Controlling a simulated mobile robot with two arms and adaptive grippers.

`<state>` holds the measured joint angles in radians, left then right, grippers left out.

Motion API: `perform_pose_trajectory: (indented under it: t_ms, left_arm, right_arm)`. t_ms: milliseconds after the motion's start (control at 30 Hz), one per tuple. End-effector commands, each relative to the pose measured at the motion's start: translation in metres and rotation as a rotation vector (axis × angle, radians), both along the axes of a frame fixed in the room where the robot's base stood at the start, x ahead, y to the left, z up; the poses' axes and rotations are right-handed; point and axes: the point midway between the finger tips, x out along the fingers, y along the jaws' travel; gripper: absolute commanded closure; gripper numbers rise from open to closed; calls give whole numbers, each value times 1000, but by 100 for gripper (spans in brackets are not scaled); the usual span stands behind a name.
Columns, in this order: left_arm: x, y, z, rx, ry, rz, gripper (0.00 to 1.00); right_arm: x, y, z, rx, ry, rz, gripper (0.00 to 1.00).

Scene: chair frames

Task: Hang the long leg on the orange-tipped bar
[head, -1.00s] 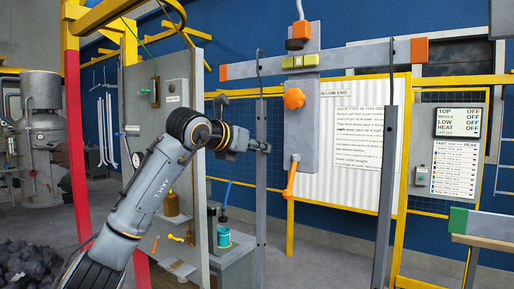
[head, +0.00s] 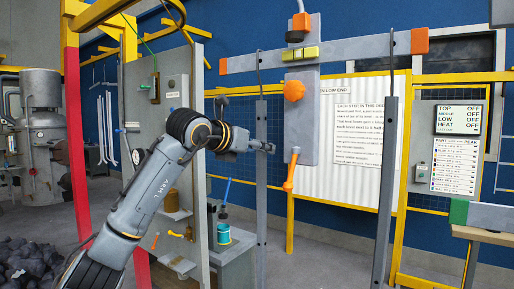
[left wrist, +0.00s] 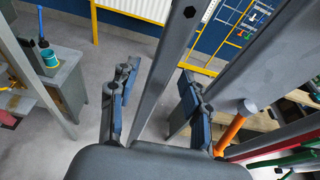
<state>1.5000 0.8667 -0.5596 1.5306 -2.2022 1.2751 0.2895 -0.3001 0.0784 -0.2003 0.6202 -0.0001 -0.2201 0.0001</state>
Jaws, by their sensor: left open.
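A grey bar with orange tips (head: 365,52) runs across the upper middle of the head view. Two long grey legs with dark top hooks stand upright: the left leg (head: 262,200) and the right leg (head: 384,200). Their hooks overlap the bar in the picture; I cannot tell which is the long leg or how the hooks rest. My left gripper (head: 268,148) is at the left leg, below its hook. In the left wrist view, my left gripper (left wrist: 158,78) is open, with a grey leg (left wrist: 172,65) passing between its fingers, apparently not clamped. My right gripper is not in view.
A grey upright plate with an orange knob (head: 294,91) and an orange handle hangs between the legs. A grey cabinet (head: 228,265) with a teal tin stands behind my left arm. A grey beam with a green end (head: 458,213) is at the right. The floor between the legs looks clear.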

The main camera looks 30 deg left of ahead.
Motion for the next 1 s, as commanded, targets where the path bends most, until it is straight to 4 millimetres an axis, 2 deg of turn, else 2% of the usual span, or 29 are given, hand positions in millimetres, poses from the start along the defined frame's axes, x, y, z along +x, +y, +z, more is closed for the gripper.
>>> perform_pose_trajectory:
  t_ms: [367, 1000]
  left_arm:
    - [-5, 1, 2, 0, -5, 0, 52]
    - [-66, 5, 19, 0, -6, 0, 52]
  right_arm:
    - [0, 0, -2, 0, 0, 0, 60]
    - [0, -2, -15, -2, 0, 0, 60]
